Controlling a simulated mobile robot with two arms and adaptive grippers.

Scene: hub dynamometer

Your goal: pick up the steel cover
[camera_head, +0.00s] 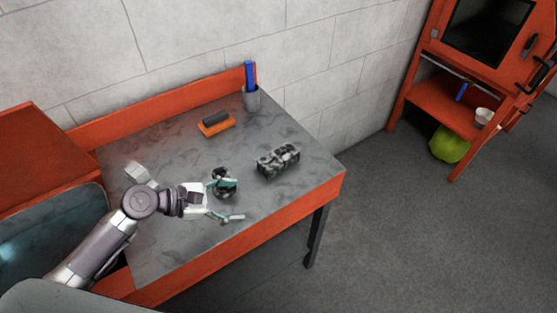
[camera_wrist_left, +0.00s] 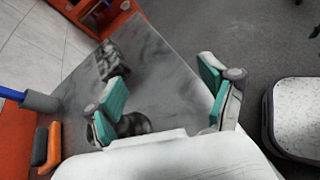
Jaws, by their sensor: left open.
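A dark, mottled round metal piece (camera_head: 225,191) lies on the grey table near its middle, partly hidden by a finger. It also shows in the left wrist view (camera_wrist_left: 133,124), beside the left finger and partly covered by the gripper. A mottled, block-shaped metal part (camera_head: 278,161) lies to its right; it shows in the left wrist view (camera_wrist_left: 108,60) too. I cannot tell for certain which one is the steel cover. My left gripper (camera_head: 230,199) is open and empty, its teal-padded fingers spread at the round piece. Contact cannot be made out. My right gripper is not in view.
The table (camera_head: 175,240) has an orange rim. An orange cabinet (camera_head: 430,97) stands far right. The table's front right is clear.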

